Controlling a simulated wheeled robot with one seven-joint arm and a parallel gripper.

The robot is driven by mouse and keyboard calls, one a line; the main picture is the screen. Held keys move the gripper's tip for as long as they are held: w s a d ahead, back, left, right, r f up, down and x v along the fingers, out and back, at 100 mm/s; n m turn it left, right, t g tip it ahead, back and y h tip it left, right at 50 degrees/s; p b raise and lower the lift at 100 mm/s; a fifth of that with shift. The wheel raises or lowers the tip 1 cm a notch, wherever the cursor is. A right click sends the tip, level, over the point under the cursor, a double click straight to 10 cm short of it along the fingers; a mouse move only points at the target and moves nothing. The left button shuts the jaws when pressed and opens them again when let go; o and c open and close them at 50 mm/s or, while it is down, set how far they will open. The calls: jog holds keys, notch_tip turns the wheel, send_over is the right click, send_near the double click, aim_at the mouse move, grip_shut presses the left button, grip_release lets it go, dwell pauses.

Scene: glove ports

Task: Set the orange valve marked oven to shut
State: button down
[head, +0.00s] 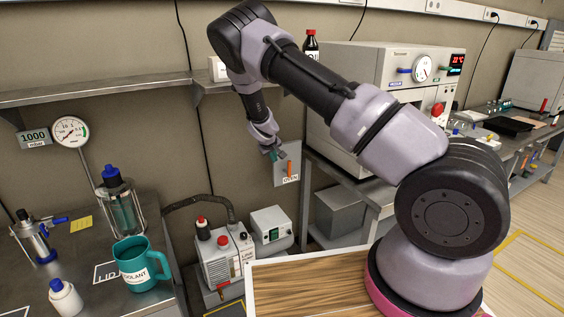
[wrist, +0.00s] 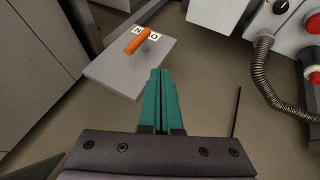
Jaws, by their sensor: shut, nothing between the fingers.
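The orange valve handle (head: 289,168) is on a grey plate (head: 280,160) on the back wall, above a label reading OVEN (head: 290,181). In the head view the handle looks roughly upright. In the wrist view the orange handle (wrist: 137,41) lies slantwise across the plate (wrist: 120,73), beside small white letter tags (wrist: 154,36). My gripper (head: 275,154) is just left of the handle in the head view. In the wrist view its teal fingers (wrist: 160,72) are shut together and empty, with their tips over the plate and apart from the handle.
A pump (head: 226,262) with a hose and a grey switch box (head: 270,231) stand below the plate. An oven (head: 390,85) is on the bench to the right. A teal mug (head: 140,268) and a glass jar (head: 122,212) stand on the left bench.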

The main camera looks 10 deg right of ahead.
jog(key=w+d+f, duration=0.5)
jog(key=w+f, duration=0.2)
jog(key=f, duration=0.1)
jog(key=shift+w+d, duration=0.2)
jog(key=shift+d, duration=0.15)
jog(key=shift+d, duration=0.1)
jog(key=shift+d+r+y, duration=0.1)
jog(key=shift+r+y, duration=0.05)
jog(key=shift+y, duration=0.15)
